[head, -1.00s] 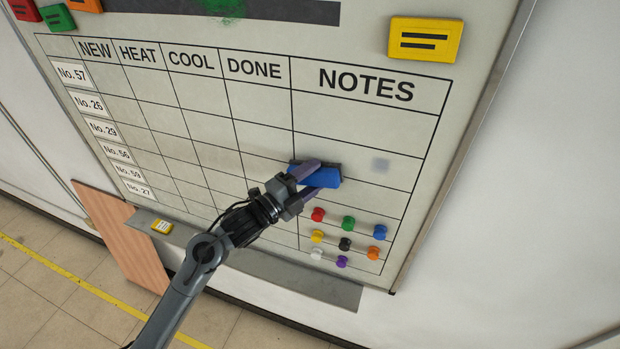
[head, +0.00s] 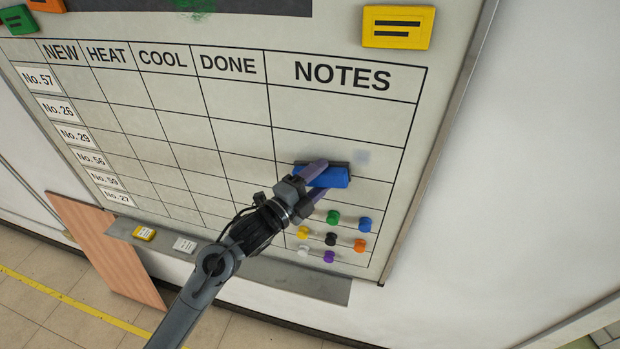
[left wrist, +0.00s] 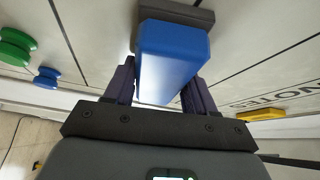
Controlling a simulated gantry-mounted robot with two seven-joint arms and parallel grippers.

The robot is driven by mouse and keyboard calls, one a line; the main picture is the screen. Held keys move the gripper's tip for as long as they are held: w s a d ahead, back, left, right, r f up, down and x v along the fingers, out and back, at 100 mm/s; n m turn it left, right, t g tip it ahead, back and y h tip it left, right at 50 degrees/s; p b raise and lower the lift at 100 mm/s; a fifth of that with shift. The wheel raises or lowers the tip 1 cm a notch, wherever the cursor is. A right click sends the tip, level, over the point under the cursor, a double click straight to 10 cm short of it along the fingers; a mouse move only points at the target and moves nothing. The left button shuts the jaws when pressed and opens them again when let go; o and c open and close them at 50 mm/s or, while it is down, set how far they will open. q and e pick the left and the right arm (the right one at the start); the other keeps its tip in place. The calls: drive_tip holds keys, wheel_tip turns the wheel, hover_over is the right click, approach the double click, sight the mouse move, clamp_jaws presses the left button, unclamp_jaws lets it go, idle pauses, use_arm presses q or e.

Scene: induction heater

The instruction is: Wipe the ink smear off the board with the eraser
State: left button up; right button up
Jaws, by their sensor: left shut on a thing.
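The board (head: 235,105) is a pale whiteboard with a printed grid. My left gripper (head: 318,182) is shut on the eraser, one finger on each side. The left wrist view also shows the eraser (left wrist: 172,55) between the fingers (left wrist: 160,85). My right gripper is not in view.
Several coloured round magnets (head: 331,239) sit below the eraser. A yellow magnet block (head: 398,27) is at the upper right. A green mark (head: 200,6) shows at the top.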

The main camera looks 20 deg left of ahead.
sight(334, 177)
use_arm(q)
drive_tip(key=shift+d, duration=1.4)
drive_tip(key=shift+d+b, duration=0.65)
drive_tip(key=shift+d, duration=1.6)
drive_tip(key=shift+d+b, duration=0.3)
drive_tip(key=shift+d, duration=1.25)
drive_tip(key=shift+d+r+p, duration=0.1)
drive_tip(key=shift+r+p, duration=0.7)
drive_tip(key=shift+r, duration=0.3)
drive_tip(key=shift+a+p, duration=0.3)
drive_tip(key=shift+a, duration=0.65)
drive_tip(key=shift+a+p, duration=0.45)
drive_tip(key=shift+a, duration=1.95)
drive_tip(key=shift+w+a, duration=0.1)
drive_tip(key=shift+a, duration=1.9)
drive_tip(key=shift+s+a+p, duration=0.2)
drive_tip(key=shift+a+p, duration=0.15)
drive_tip(key=shift+a, duration=2.75)
drive_tip(key=shift+w+r+p, duration=0.1)
drive_tip(key=shift+r+p, duration=0.6)
drive_tip(key=shift+r, duration=0.35)
drive_tip(key=shift+d+f+b, duration=0.15)
drive_tip(key=shift+d+b, duration=0.2)
drive_tip(key=shift+d, duration=1.65)
drive_tip(key=shift+d+b, duration=0.6)
drive_tip(key=shift+d, duration=2.65)
